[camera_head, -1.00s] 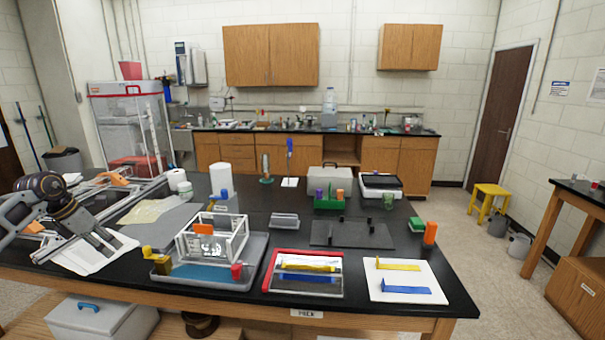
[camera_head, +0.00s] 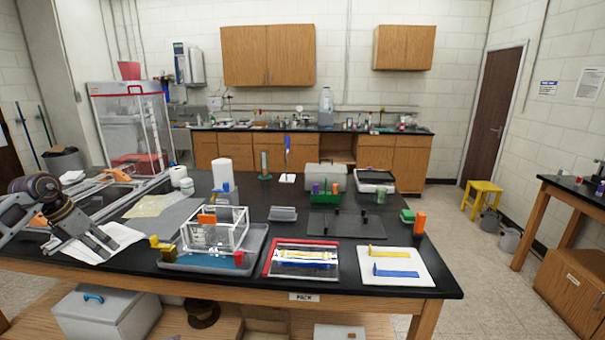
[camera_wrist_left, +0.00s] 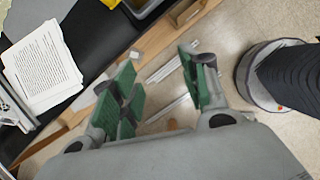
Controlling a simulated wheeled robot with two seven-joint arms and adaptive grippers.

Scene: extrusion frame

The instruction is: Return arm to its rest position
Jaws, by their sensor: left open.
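My left arm comes in at the left edge of the head view. Its left gripper (camera_head: 103,246) is over the left end of the black bench (camera_head: 225,277), near a white sheet of paper (camera_head: 118,238). In the left wrist view the green-padded fingers of this gripper (camera_wrist_left: 162,82) stand wide apart with nothing between them. Below them show the wooden bench edge and the floor. My right gripper is in neither view.
A grey tray with a clear box frame (camera_head: 215,230), a red-rimmed tray (camera_head: 303,259) and a white board (camera_head: 395,267) stand along the bench front. Aluminium extrusions (camera_head: 107,190) lie at the left. A printed page (camera_wrist_left: 42,68) lies close to the gripper.

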